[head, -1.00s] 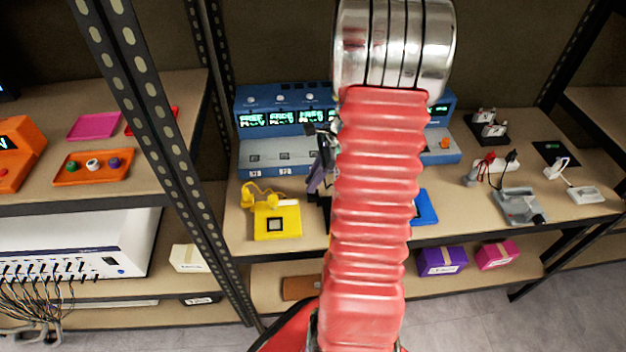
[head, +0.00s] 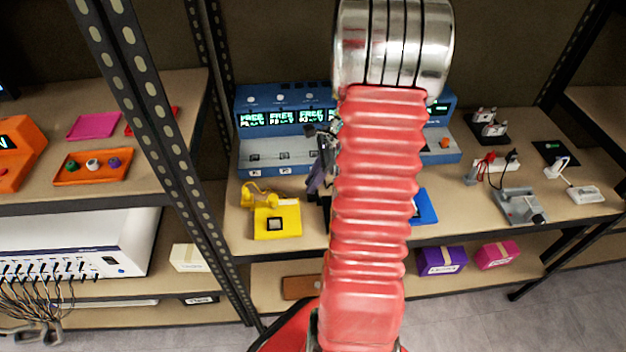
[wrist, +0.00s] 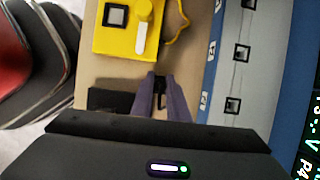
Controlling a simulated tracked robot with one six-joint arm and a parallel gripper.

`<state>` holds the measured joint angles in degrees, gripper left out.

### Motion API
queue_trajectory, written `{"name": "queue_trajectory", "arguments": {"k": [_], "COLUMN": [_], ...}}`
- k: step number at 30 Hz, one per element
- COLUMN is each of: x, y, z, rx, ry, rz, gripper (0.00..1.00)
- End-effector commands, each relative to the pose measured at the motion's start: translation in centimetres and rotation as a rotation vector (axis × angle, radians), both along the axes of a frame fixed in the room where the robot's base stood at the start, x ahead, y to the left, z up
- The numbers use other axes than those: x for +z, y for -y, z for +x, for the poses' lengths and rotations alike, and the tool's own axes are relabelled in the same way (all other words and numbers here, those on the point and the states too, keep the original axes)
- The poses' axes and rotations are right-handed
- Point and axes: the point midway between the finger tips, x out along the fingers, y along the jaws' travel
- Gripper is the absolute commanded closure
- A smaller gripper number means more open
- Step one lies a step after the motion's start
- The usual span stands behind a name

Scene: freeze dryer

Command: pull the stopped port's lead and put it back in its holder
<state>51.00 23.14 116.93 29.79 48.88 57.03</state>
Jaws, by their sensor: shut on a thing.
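The blue port unit (head: 285,143) stands at the back of the middle shelf, with a row of lit displays; those at its left read FREE. Square ports (wrist: 242,53) show on its pale front in the wrist view. My gripper (head: 318,178) is in front of the unit, partly hidden by my red arm in the head view. In the wrist view its purple fingers (wrist: 160,84) are shut on a small black piece (wrist: 160,92), mostly hidden. A black block (wrist: 110,101) lies just left of them. A yellow holder (head: 288,222) with its yellow lead (head: 262,192) stands to the left.
A blue holder (head: 427,208) shows right of my arm. Further right are a grey tray (head: 520,206), a power strip with plugs (head: 490,166) and a black stand (head: 487,128). A shelf upright (head: 150,120) stands at left. My arm hides the middle of the unit.

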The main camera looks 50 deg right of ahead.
Motion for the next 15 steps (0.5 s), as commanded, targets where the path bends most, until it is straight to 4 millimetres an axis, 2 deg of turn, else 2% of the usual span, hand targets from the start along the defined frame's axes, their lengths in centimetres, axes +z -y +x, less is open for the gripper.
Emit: {"name": "queue_trajectory", "arguments": {"k": [15], "x": [-0.73], "y": [0.00], "z": [0.00], "rx": [0.000], "ry": [0.000], "rz": [0.000], "gripper": [1.00]}}
